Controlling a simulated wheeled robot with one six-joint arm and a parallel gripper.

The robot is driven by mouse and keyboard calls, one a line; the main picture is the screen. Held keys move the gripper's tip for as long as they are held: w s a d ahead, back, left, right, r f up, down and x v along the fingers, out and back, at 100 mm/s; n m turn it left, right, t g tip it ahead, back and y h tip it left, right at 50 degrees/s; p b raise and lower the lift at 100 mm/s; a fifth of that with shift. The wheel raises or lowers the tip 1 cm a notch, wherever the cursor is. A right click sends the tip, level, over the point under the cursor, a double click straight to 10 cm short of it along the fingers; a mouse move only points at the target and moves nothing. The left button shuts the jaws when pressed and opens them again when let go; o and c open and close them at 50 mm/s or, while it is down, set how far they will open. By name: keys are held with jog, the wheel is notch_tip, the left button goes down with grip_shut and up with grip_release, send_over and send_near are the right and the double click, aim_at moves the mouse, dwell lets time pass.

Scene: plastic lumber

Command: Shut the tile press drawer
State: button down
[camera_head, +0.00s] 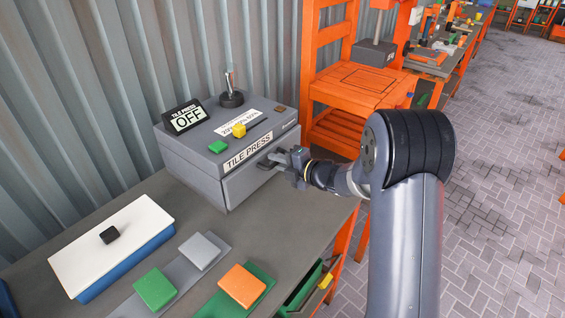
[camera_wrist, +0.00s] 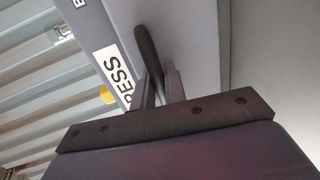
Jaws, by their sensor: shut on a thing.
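In the wrist view the dark handle (camera_wrist: 148,50) runs between the two fingers, beside the PRESS label (camera_wrist: 113,73). The fingers hide part of the handle.
A blue box with a white lid (camera_head: 120,240), a green tile (camera_head: 155,289), a grey tile (camera_head: 199,251) and an orange tile (camera_head: 242,285) lie on the workbench (camera_head: 270,235). An orange chair-like frame (camera_head: 360,85) stands behind. Paved floor (camera_head: 495,170) is open at right.

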jog(key=shift+a, duration=0.1)
jog(key=c, duration=1.8)
grip_release()
jog(key=shift+w, duration=0.1)
jog(key=shift+c, duration=0.2)
jog(key=v, duration=1.1)
jog(key=shift+b, duration=0.3)
jog(key=shift+a, duration=0.1)
